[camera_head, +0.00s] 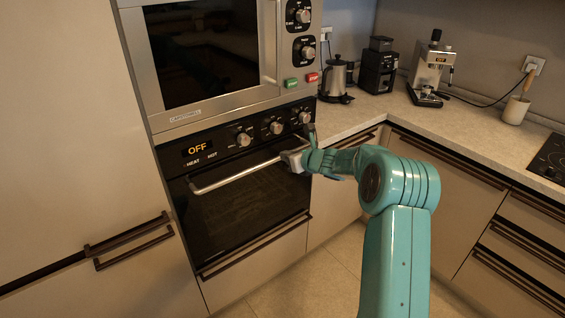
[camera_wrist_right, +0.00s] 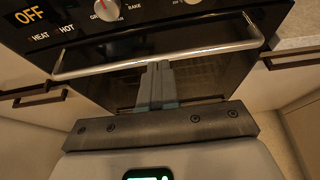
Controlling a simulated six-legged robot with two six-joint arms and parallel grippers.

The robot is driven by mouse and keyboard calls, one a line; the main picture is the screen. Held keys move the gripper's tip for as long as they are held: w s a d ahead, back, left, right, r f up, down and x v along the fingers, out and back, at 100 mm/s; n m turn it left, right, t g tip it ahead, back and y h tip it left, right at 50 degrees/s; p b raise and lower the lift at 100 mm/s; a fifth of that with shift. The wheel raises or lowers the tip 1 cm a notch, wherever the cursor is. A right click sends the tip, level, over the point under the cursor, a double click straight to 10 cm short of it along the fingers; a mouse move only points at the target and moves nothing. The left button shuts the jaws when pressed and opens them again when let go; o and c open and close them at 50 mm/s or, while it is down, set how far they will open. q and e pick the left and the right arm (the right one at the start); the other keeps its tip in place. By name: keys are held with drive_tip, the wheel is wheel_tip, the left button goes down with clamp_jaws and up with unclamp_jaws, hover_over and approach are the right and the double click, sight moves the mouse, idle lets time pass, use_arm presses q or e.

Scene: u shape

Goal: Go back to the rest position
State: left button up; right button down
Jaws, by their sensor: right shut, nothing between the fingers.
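My right arm, teal, reaches in from the lower right in the head view. Its gripper (camera_head: 293,160) is at the right end of the oven door handle (camera_head: 235,177). In the right wrist view the gripper fingers (camera_wrist_right: 157,68) are together with nothing between them, in front of the oven door and just below the handle bar (camera_wrist_right: 160,57). Whether they touch the bar I cannot tell. The oven door (camera_head: 250,205) is closed and its display (camera_head: 197,149) reads OFF. My left gripper is not in view.
A microwave (camera_head: 190,116) sits above the oven. A kettle (camera_head: 336,77), a black coffee grinder (camera_head: 378,70) and an espresso machine (camera_head: 431,70) stand on the counter (camera_head: 385,108). A dark cooktop (camera_head: 551,160) is at the right. Some floor (camera_head: 325,270) is clear below.

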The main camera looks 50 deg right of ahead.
drive_tip(key=shift+s+r, duration=1.65)
drive_tip(key=shift+r, duration=0.15)
drive_tip(key=w+a+f+n+y, duration=0.15)
drive_tip(key=w+a+f, duration=0.25)
drive_tip(key=a, duration=0.4)
drive_tip(key=w+a+f+n+y, duration=0.1)
drive_tip(key=w+a+f+y, duration=0.25)
drive_tip(key=a, duration=0.45)
drive_tip(key=s+a+f+n+g+y, duration=0.35)
drive_tip(key=a+f+n+g, duration=0.25)
drive_tip(key=a+f, duration=0.9)
drive_tip(key=s+a+f+n+g, duration=0.2)
drive_tip(key=s+a+f+n, duration=0.2)
drive_tip(key=s+n, duration=0.5)
drive_tip(key=s+a+f+n+g+h, duration=0.1)
drive_tip(key=s+a+f+n, duration=0.3)
drive_tip(key=s+a+n, duration=0.4)
drive_tip(key=s+a+f+n+g, duration=0.3)
drive_tip(key=s+a+n, duration=0.3)
drive_tip(key=s+n, duration=0.3)
drive_tip(key=shift+s+f+n+g, duration=0.35)
drive_tip(key=shift+f+n, duration=0.35)
drive_tip(key=shift+n, duration=0.35)
